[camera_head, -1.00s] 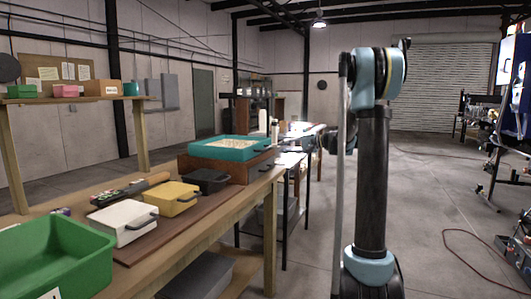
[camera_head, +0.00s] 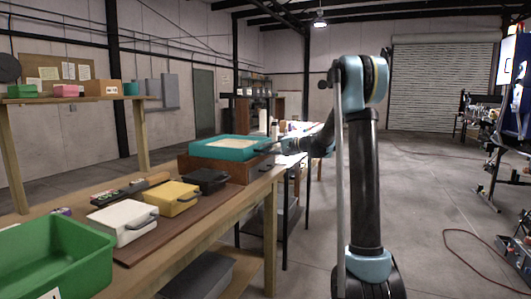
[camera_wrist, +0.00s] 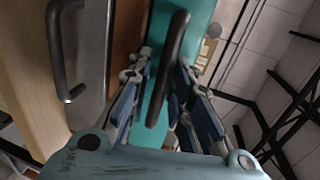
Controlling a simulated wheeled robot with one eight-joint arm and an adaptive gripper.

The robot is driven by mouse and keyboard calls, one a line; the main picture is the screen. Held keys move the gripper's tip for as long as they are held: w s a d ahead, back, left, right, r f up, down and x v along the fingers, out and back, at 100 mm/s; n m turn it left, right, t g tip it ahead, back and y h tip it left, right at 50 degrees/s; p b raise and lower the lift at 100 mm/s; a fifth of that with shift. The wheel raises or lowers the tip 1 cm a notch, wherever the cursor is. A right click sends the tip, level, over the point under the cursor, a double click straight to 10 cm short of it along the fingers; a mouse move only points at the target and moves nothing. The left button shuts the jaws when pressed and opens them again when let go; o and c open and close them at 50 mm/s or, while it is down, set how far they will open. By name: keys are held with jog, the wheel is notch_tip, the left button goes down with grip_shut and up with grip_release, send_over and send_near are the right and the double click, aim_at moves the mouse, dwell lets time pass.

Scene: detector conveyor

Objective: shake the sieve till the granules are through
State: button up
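The sieve is a teal rectangular tray (camera_head: 222,152) with pale granules (camera_head: 222,143) in it. It sits on top of a brown wooden box (camera_head: 225,170) at the far end of the bench. Its dark handle (camera_wrist: 170,65) sticks out toward my arm. My gripper (camera_head: 277,148) is at the handle side of the sieve. In the wrist view my gripper (camera_wrist: 162,78) is open, its two fingers on either side of the handle with gaps showing. The teal sieve wall (camera_wrist: 196,25) lies just beyond. Whether granules lie inside the box is hidden.
A black lidded box (camera_head: 207,181), a yellow one (camera_head: 174,198) and a white one (camera_head: 123,222) stand in a row on the bench. A green bin (camera_head: 55,255) is at the near left. A drawer handle (camera_wrist: 57,50) shows beside my gripper.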

aim_at(255, 147)
grip_shut()
jog(key=shift+a, duration=0.1)
jog(key=x, duration=0.3)
jog(key=r+x, duration=0.1)
jog(key=x, duration=0.2)
jog(key=shift+w+a+r, duration=0.1)
jog(key=shift+a+r, duration=0.05)
grip_release()
